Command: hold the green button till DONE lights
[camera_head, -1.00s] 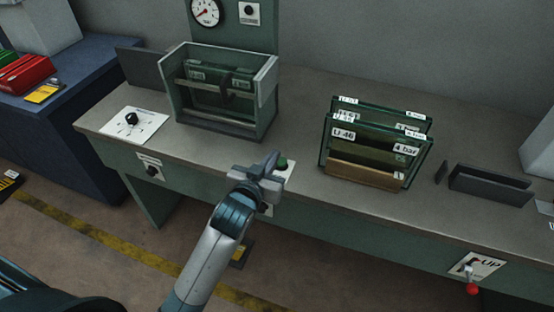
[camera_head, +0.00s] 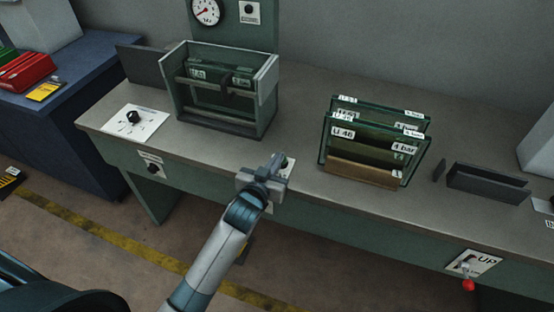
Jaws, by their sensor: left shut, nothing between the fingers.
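My left gripper (camera_head: 275,164) is shut and empty at the front edge of the green bench. Its fingertips are over the white plate (camera_head: 289,167) of the green button. The button itself is hidden behind the fingers, so I cannot tell whether they touch it or press it in. A small white panel with a dark round spot (camera_head: 249,12) is on the back board; its label is too small to read, and no lit DONE shows. My right gripper is not in view.
A green frame fixture (camera_head: 222,90) stands behind the gripper, with a gauge (camera_head: 207,10) above it. A wooden rack (camera_head: 362,174) of labelled glass frames is to the right. A knob (camera_head: 133,117) is at left; a red-tipped lever (camera_head: 468,284) is at front right.

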